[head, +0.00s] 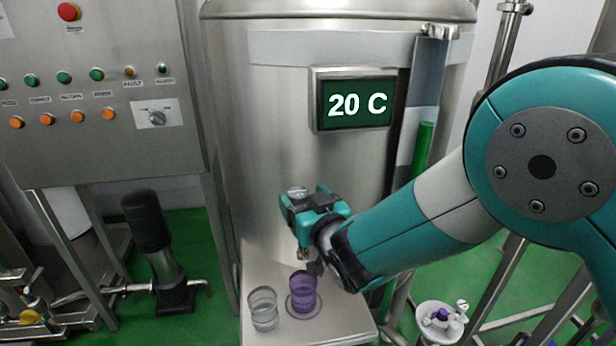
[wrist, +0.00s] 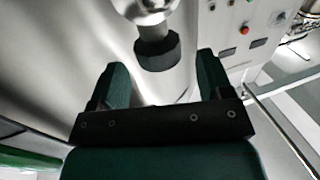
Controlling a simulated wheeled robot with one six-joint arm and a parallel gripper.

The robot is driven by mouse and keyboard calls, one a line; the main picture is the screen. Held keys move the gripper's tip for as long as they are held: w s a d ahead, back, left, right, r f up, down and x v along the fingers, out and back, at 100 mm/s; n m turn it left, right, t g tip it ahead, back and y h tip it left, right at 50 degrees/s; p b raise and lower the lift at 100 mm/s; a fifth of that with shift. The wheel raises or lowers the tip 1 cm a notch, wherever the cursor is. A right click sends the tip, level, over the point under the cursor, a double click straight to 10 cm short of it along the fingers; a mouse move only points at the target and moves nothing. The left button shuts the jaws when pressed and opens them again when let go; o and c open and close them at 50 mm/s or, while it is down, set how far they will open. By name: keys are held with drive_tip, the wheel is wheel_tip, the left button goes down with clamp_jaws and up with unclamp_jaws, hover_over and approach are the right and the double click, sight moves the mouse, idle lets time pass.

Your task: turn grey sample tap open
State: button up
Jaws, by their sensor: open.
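The grey sample tap shows in the wrist view as a dark grey faceted knob (wrist: 158,52) on a pale metal stem from the tank wall. My gripper (wrist: 162,64) is open, with one finger to the left of the knob and one to the right. Gaps show on both sides, so no grip is visible. In the head view my gripper (head: 304,198) is at the tank front, above the small shelf, and covers most of the tap. A small grey round part (head: 298,191) shows between the fingers.
The tank display (head: 357,104) reads 20 C. A control panel (head: 95,150) stands at left.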

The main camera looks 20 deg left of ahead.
sight(303, 198)
drive_tip(key=shift+x, duration=1.6)
drive_tip(key=c, duration=0.9)
